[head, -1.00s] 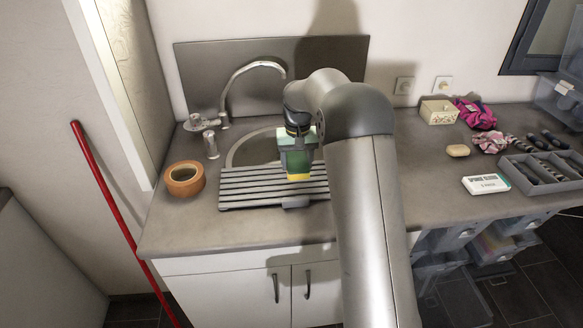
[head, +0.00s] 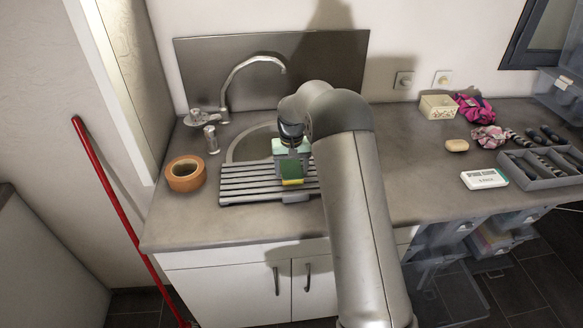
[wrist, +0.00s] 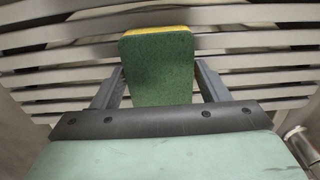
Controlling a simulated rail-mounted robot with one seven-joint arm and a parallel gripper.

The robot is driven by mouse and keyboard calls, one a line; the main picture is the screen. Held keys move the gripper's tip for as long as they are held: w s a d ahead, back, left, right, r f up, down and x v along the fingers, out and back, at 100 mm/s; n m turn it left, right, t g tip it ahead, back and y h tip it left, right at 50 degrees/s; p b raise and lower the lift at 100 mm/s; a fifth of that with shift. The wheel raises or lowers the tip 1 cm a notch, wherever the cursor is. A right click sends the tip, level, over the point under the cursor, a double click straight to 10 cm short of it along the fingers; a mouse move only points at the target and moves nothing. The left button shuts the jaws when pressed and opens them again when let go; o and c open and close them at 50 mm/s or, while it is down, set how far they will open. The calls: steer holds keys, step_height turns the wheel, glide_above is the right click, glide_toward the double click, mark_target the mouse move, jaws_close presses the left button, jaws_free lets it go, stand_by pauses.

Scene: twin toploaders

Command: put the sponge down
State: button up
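The sponge (head: 291,170), green with a yellow layer, is at the drying rack (head: 240,187) by the sink. In the wrist view the sponge (wrist: 158,70) stands between the two fingers of my gripper (wrist: 160,75), its yellow edge away from the camera. The fingertips appear to press on its two sides. In the head view my gripper (head: 291,155) is just above the slats, with the sponge below the pale green hand. The sponge's underside is hidden, so I cannot tell whether it touches the slats.
The tap (head: 228,90) rises behind the sink basin (head: 245,147), left of my gripper. A white box (head: 484,179), a soap bar (head: 457,146) and a grey tray (head: 540,170) lie right.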

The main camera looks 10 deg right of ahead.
mark_target(292, 168)
steer(key=shift+o, duration=0.6)
steer(key=shift+r, duration=0.2)
steer(key=shift+r, duration=0.2)
step_height(292, 168, up, 11)
steer(key=b, duration=0.2)
steer(key=s+r, duration=0.5)
steer(key=s, duration=0.3)
steer(key=s+f, duration=0.2)
steer(key=s, duration=1.4)
steer(key=s+f, duration=0.3)
steer(key=s, duration=1.3)
steer(key=shift+s+n+t, duration=0.15)
steer(key=shift+n+t, duration=0.25)
steer(key=shift+f, duration=0.1)
